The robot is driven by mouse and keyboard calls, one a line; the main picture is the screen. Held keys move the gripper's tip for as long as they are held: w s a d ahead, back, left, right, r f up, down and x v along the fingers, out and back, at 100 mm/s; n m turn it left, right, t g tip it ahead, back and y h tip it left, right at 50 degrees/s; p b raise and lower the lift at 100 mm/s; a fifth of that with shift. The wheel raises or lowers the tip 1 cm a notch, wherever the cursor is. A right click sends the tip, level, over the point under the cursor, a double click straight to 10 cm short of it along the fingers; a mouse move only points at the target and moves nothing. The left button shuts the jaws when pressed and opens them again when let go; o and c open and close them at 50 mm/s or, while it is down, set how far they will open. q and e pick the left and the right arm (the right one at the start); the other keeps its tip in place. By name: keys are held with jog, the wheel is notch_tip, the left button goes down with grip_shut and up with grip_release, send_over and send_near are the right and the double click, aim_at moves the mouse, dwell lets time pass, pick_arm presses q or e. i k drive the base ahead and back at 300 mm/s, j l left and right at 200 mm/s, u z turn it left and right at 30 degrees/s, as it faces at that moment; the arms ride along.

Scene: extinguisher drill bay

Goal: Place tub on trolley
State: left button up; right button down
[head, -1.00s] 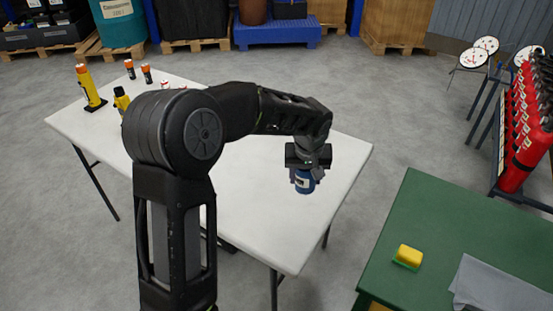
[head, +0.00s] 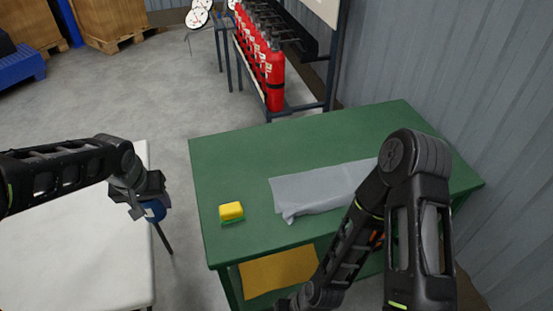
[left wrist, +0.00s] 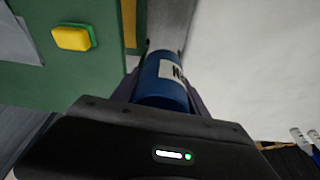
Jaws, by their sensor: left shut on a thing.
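The tub (head: 154,212) is a small blue cylinder with a white label. My left gripper (head: 148,201) is shut on it and holds it in the air near the right edge of the white table. In the left wrist view the tub (left wrist: 164,88) sits between the fingers, its label partly visible. A green-topped stand (head: 235,165) with a lower shelf is to the right of the tub; it may be the trolley, but I see no wheels. My right arm reaches down in front of it, and its gripper (head: 287,304) is mostly cut off at the bottom edge.
A yellow and green sponge (head: 231,211) and a grey cloth (head: 315,190) lie on the green top, which is clear at its back and left. A floor gap separates it from the white table (head: 75,255). Red extinguishers (head: 274,75) stand behind.

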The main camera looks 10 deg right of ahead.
aim_at(346, 164)
jog(key=z, duration=2)
jog(key=i+j+z, duration=0.1)
jog(key=z, duration=0.15)
jog(key=i+j, duration=0.25)
jog(key=j, duration=0.1)
